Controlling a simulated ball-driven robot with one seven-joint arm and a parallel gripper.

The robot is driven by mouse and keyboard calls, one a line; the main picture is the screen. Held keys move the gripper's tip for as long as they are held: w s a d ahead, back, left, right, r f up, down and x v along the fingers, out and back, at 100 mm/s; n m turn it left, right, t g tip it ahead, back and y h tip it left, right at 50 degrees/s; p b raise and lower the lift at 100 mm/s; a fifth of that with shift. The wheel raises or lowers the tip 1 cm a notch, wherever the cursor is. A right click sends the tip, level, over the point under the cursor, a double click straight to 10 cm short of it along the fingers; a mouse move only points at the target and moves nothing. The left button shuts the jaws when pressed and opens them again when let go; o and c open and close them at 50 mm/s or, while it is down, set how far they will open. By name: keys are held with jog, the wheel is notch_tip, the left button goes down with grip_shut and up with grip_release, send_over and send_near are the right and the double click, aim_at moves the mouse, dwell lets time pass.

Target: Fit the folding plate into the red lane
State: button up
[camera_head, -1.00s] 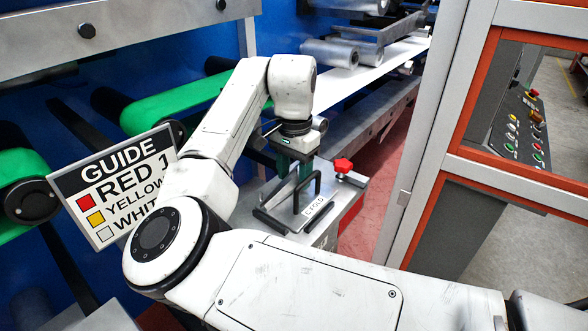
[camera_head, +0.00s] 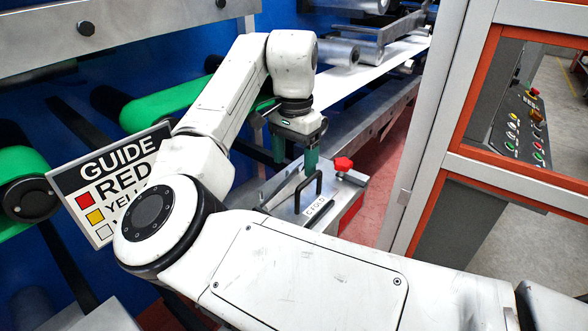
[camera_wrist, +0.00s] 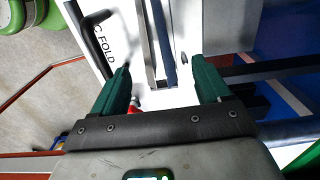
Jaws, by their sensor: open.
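A grey metal unit (camera_head: 342,190) marked C FOLD (camera_head: 316,207) stands below my gripper, with a black handle (camera_head: 312,192) and a red knob (camera_head: 343,164) on top. It also shows in the wrist view, with its label (camera_wrist: 103,48) and black handle (camera_wrist: 97,38). A thin upright metal plate (camera_wrist: 148,45) runs between the fingers there; I cannot tell for sure that it is the folding plate. My gripper (camera_head: 295,165) is open, its green fingers apart on either side and not closed on anything. It also shows in the wrist view (camera_wrist: 163,82). I cannot make out the red lane.
A guide sign (camera_head: 112,180) listing red, yellow and white stands at left, partly behind my arm. Green rollers (camera_head: 165,105) and a white web (camera_head: 375,72) lie behind. An orange-and-grey frame (camera_head: 425,165) bounds the right side. Red floor shows between the frame and the machine.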

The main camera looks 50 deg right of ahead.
notch_tip(320, 180, up, 10)
jog(key=shift+f, duration=0.2)
dwell(0.7)
